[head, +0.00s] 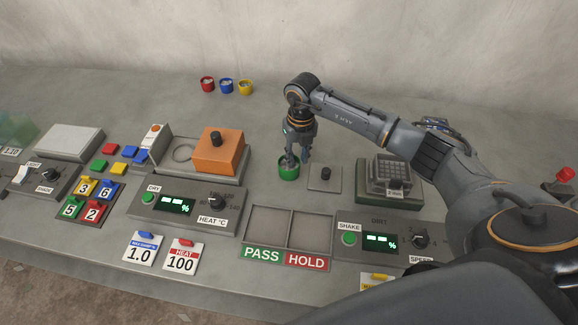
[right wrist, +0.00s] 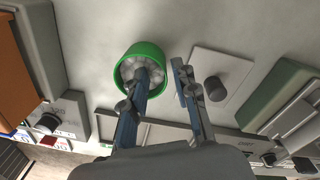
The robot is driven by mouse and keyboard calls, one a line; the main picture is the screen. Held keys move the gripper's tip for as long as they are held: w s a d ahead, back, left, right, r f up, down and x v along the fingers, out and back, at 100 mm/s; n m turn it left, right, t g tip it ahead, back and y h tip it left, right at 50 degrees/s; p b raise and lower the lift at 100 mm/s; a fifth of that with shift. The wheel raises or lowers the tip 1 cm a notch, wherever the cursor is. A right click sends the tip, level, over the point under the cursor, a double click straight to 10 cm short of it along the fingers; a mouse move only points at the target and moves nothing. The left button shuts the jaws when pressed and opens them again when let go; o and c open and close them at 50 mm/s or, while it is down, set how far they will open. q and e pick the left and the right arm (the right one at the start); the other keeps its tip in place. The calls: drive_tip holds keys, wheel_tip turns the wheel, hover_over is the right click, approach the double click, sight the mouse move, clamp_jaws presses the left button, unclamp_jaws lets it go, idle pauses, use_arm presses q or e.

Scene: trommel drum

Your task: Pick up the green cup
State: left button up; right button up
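The green cup (head: 289,173) stands upright on the grey bench, left of a flat plate with a dark knob. In the right wrist view the green cup (right wrist: 131,54) holds pale lumpy pieces. My right gripper (head: 299,161) points down at the cup with its fingers apart. In the right wrist view my right gripper (right wrist: 160,70) has one finger over or in the cup's mouth and the other outside, to the right of its rim. I cannot tell whether either finger touches the cup. My left gripper is not in view.
An orange block (head: 218,153) stands left of the cup. The knobbed plate (head: 325,179) and a green-based box (head: 389,190) are to the right. The PASS/HOLD tray (head: 268,228) is in front. Red, blue and yellow cups (head: 227,86) stand at the back, with clear bench before them.

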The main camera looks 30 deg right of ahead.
sight(298, 164)
wheel_tip(298, 164, down, 2)
drive_tip(key=shift+s+f, duration=0.15)
drive_tip(key=shift+f, duration=0.45)
clamp_jaws()
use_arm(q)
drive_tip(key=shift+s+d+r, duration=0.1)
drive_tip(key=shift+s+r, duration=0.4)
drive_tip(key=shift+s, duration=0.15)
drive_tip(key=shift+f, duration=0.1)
use_arm(e)
drive_tip(key=shift+r, duration=0.15)
